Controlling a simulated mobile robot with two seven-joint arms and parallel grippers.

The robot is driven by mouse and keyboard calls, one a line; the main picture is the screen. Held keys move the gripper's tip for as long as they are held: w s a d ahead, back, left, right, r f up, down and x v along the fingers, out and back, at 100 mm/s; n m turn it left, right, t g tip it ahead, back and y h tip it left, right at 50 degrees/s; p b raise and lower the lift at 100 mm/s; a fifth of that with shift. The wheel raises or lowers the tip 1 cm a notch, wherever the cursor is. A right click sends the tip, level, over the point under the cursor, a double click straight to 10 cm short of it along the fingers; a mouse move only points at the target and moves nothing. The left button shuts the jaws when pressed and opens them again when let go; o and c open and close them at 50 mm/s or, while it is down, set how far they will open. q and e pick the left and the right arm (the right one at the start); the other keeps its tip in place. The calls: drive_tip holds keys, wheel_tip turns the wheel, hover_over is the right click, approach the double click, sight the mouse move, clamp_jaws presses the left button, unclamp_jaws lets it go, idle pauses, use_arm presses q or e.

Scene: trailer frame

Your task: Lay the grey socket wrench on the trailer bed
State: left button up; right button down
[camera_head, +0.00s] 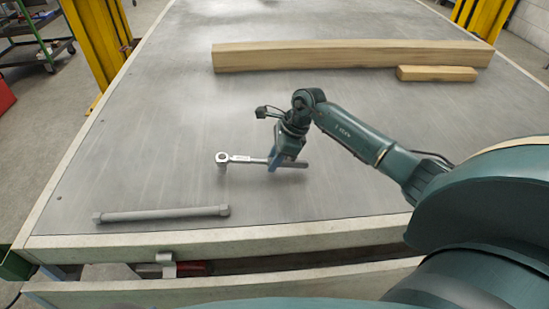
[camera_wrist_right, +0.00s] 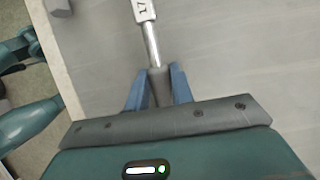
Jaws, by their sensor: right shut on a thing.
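The grey socket wrench (camera_head: 246,159) has a round ratchet head at its left end and a darker handle at its right. My right gripper (camera_head: 275,163) is shut on its handle, over the trailer bed (camera_head: 330,190) near the front edge. In the right wrist view, the blue fingers of my right gripper (camera_wrist_right: 158,86) close on both sides of the wrench handle, and the shank (camera_wrist_right: 150,40) runs away toward the top. The wrench lies roughly level; the head's socket end points down at the bed, and I cannot tell whether it touches. My left gripper is not in view.
A grey bar with thicker ends (camera_head: 160,214) lies on the bed at the front left. A long wooden beam (camera_head: 340,55) and a short wooden block (camera_head: 436,73) lie farther back. Yellow posts (camera_head: 98,40) stand beside the bed. The middle of the bed is clear.

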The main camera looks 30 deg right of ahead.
drive_tip(key=shift+f+b, duration=0.85)
drive_tip(key=shift+f, duration=0.05)
drive_tip(key=shift+c, duration=2)
unclamp_jaws()
drive_tip(key=o, duration=0.4)
drive_tip(key=shift+f, duration=0.1)
